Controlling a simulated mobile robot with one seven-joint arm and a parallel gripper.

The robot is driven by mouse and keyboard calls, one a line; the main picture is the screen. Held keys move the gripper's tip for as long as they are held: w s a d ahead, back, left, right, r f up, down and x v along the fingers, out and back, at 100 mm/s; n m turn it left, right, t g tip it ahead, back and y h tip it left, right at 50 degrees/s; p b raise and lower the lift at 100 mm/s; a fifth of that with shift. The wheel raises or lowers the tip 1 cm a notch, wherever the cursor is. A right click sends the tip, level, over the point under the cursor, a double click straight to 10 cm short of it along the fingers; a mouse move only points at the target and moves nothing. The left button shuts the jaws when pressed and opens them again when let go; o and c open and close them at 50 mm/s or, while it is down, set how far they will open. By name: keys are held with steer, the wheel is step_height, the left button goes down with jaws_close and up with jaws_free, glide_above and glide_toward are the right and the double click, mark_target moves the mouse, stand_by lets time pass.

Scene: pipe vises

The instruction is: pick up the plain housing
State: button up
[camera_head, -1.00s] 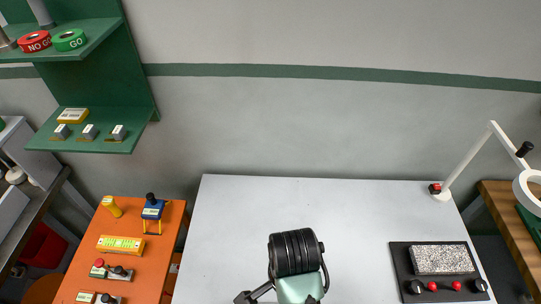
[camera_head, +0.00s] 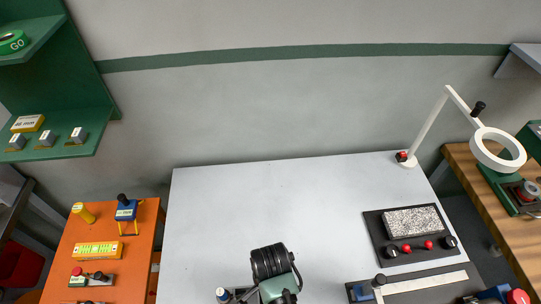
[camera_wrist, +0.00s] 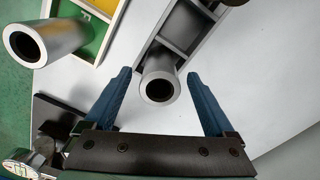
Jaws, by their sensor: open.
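My gripper (camera_wrist: 158,75) is open in the wrist view, with its two blue fingers spread. A plain grey hollow cylinder (camera_wrist: 172,62) lies between the fingers, its round open end facing the camera. It rests in a grey divided tray (camera_wrist: 148,48), and I see clear gaps between it and both fingers. A second, lighter grey hollow cylinder (camera_wrist: 62,38) lies at the upper left on a tray with green and yellow floors (camera_wrist: 108,8). I cannot tell for certain which cylinder is the plain housing. Neither cylinder shows clearly in the head view.
A dark block (camera_wrist: 60,108) and a round dial (camera_wrist: 22,160) are near the left finger. In the head view, the white table (camera_head: 300,200) is largely clear at the back. A black tool tray (camera_head: 375,225) and ring lamp (camera_head: 498,149) stand right; an orange table (camera_head: 105,240) left.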

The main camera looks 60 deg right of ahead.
steer(key=shift+f, duration=0.2)
jaws_close()
stand_by(0.3)
